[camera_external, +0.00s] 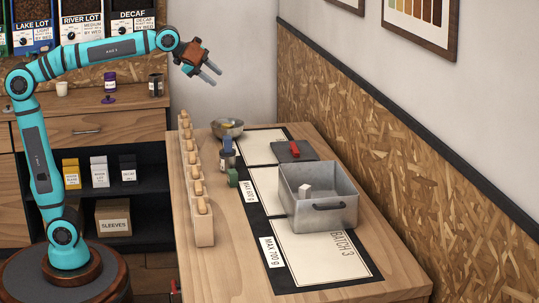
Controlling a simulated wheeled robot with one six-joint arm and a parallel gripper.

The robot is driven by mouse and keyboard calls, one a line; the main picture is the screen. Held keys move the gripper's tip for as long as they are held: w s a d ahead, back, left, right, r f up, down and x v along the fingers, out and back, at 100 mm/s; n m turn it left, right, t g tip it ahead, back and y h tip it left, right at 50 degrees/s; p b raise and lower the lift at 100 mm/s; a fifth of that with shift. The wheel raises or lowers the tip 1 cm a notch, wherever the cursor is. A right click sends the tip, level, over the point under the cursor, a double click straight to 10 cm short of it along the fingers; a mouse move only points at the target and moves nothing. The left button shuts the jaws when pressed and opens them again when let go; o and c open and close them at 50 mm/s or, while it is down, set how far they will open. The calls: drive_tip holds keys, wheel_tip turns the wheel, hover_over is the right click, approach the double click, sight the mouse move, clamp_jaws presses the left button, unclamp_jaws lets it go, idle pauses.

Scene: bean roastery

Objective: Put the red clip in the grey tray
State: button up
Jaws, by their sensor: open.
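My gripper (212,74) is open and empty. It hangs high in the air above the far left end of the table, well apart from everything on it. A small red piece (294,148), which looks like the red clip, lies on a flat dark grey slab (283,153) towards the back of the table. A deep grey metal tray (322,216) with a dark handle slot stands nearer, on the pale mats, with a white block (304,191) inside. Part of its floor is hidden by its front wall. I cannot tell whether the slab or this container is the tray meant.
A long wooden rack (204,232) with several knobs runs along the table's left edge. A metal bowl (227,128), a dark bottle-like item (228,153) and a green block (233,177) stand beside it. The near mat (318,257) is bare. An OSB-panelled wall borders the right.

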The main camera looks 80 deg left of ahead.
drive_tip(key=s+f+n+t, duration=0.3)
drive_tip(key=s+n+t, duration=0.1)
drive_tip(key=s, duration=1)
drive_tip(key=s+f+n+t, duration=0.4)
drive_tip(key=s, duration=1.1)
drive_tip(key=shift+s+d, duration=0.15)
drive_tip(key=shift+s, duration=0.1)
